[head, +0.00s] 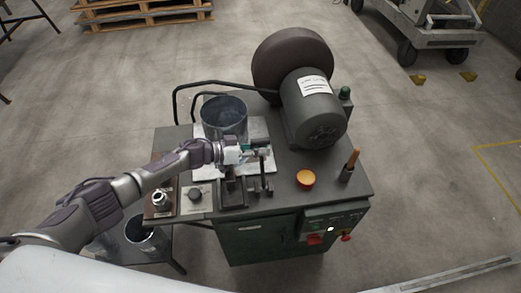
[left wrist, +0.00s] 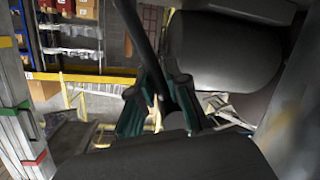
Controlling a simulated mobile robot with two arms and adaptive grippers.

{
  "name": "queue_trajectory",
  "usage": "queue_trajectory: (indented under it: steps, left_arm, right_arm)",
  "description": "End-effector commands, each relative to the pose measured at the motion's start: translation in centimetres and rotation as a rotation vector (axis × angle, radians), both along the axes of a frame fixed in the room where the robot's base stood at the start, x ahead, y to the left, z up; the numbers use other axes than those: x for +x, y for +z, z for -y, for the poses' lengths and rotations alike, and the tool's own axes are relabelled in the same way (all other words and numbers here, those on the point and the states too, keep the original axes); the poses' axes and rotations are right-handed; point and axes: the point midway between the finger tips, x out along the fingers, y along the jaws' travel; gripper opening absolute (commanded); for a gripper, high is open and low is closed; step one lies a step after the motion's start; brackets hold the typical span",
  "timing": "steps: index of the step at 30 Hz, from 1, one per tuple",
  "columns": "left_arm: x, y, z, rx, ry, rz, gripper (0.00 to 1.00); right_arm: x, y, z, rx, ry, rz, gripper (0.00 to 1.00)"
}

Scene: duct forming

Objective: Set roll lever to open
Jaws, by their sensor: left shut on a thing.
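My left gripper (head: 246,150) reaches in from the left over the machine's top, beside the small dark mechanism at its front. In the left wrist view its teal fingers (left wrist: 163,108) are closed around a slim dark lever bar (left wrist: 140,38), which I take for the roll lever. The bar runs up and away from between the fingers. In the head view the gripper hides most of the lever, and I cannot tell its exact angle. My right gripper is not in view.
On the machine table (head: 275,199) stand an open metal cylinder (head: 224,117), a large motor (head: 314,112), an orange button (head: 306,178) and an orange-handled lever (head: 351,161). A metal bucket (head: 146,236) stands lower left. The floor to the right is mostly clear.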

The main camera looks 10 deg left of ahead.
Motion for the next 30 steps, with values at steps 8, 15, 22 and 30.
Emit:
queue_trajectory:
  steps: [8, 15, 22, 30]
  left_arm:
    - [0.8, 0.7, -0.5, 0.004, 0.015, 0.016, 0.39]
    - [0.5, 0.4, -0.3, 0.003, 0.009, 0.011, 0.39]
    - [-0.3, 0.6, -2.0, 0.005, 0.009, 0.008, 0.39]
    - [-2.6, 1.9, -7.1, 0.005, 0.010, 0.009, 0.39]
  right_arm:
    - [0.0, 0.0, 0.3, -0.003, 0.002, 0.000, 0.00]
    - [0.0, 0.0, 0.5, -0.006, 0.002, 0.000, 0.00]
    - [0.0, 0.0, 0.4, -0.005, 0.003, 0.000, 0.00]
    - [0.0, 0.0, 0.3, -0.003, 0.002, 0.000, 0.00]
